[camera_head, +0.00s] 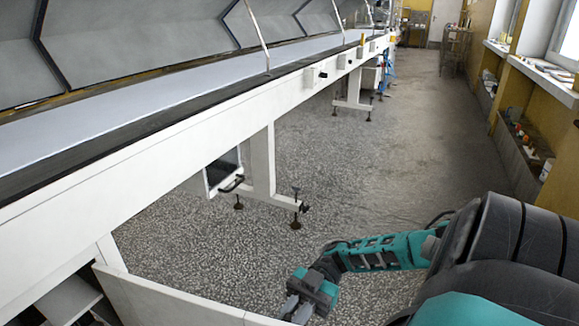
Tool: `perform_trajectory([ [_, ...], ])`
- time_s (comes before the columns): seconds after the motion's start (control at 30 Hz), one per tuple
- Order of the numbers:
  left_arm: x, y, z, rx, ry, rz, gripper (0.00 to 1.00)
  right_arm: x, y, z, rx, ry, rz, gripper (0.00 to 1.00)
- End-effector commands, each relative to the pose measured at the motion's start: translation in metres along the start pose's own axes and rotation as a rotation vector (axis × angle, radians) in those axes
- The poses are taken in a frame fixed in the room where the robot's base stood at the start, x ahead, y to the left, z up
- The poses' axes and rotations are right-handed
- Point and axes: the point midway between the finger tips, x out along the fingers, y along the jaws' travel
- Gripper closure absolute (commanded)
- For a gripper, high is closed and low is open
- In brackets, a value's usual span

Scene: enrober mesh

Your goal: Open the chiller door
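I cannot tell for sure which part is the chiller door. A long white machine (190,135) with a pale belt (160,92) runs from the left foreground to the far back. Large grey panels (95,40) stand tilted up behind the belt. Low at the bottom left, a white panel (165,300) extends out from under the machine, beside an open space with shelves. My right gripper (297,312) is low at the bottom edge, close to the panel's right end. Its fingers are partly cut off, and contact is unclear. My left gripper is out of view.
A small framed panel with a dark handle (232,184) is under the machine, next to a white leg (262,165) with dark feet. The speckled floor (400,140) is clear along the aisle. A wall with windows and ledges (525,140) is at right.

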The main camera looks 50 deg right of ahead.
Motion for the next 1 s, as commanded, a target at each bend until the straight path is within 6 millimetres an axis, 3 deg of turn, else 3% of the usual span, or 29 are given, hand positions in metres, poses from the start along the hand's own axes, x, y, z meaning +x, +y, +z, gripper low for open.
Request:
perform_trajectory([
  [0.27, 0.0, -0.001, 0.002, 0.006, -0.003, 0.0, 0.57, 0.0, 0.001, 0.002, 0.002, -0.004, 0.004, 1.0],
  [0.3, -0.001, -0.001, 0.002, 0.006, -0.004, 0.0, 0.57, 0.0, 0.001, 0.002, 0.002, -0.004, 0.004, 0.82],
  [0.43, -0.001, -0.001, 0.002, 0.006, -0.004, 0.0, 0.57, 0.0, 0.001, 0.001, 0.001, -0.003, 0.003, 0.69],
  [0.77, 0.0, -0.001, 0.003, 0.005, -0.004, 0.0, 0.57, -0.005, 0.001, 0.001, 0.0, -0.003, 0.003, 0.69],
  [1.0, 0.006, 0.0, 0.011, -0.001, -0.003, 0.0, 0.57, -0.046, 0.002, 0.004, 0.0, -0.005, 0.006, 0.69],
])
